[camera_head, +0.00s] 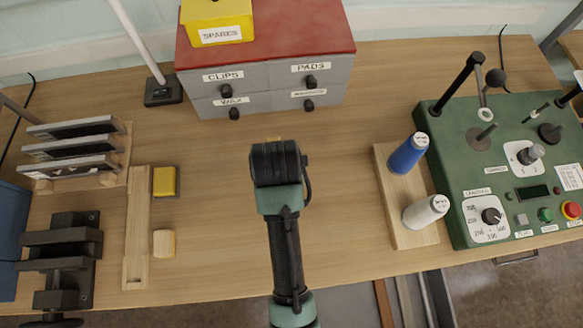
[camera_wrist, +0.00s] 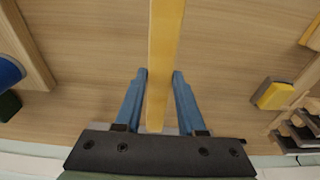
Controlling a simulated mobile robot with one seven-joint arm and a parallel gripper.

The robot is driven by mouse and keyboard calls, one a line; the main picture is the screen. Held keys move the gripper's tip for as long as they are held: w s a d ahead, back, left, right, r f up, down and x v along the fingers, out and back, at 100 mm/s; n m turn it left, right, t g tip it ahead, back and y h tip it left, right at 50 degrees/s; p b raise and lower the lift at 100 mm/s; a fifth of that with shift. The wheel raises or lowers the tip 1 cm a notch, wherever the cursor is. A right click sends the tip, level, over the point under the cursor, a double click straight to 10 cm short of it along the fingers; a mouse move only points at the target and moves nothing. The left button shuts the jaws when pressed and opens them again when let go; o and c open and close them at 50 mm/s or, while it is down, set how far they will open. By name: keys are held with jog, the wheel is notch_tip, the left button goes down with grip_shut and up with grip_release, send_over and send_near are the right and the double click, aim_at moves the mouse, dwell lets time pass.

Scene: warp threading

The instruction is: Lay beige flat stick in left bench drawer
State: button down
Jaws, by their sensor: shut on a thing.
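The beige flat stick (camera_wrist: 165,50) runs lengthwise between the blue fingers of my gripper (camera_wrist: 158,92) in the wrist view. My gripper is shut on it, above the wooden bench top. In the head view my own wrist hides the fingers and nearly all of the stick. Below the bench's front edge, what looks like an open grey drawer (camera_head: 345,305) shows at the bottom of the head view, partly hidden by my arm. Long brown and pale strips lie at its right side.
A red-topped drawer cabinet (camera_head: 268,75) stands at the back. A green control box (camera_head: 500,150) and a spool board (camera_head: 408,220) are right. A wooden rack (camera_head: 75,150), a grooved wooden strip (camera_head: 137,225), a yellow block (camera_head: 165,181) and a dark clamp (camera_head: 65,260) are left.

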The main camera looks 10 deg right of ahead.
jog(key=f, duration=0.4)
jog(key=shift+a+f, duration=0.1)
jog(key=shift+a, duration=0.1)
jog(key=shift+f, duration=2.05)
jog(key=c, duration=0.5)
grip_release()
jog(key=shift+f, duration=0.1)
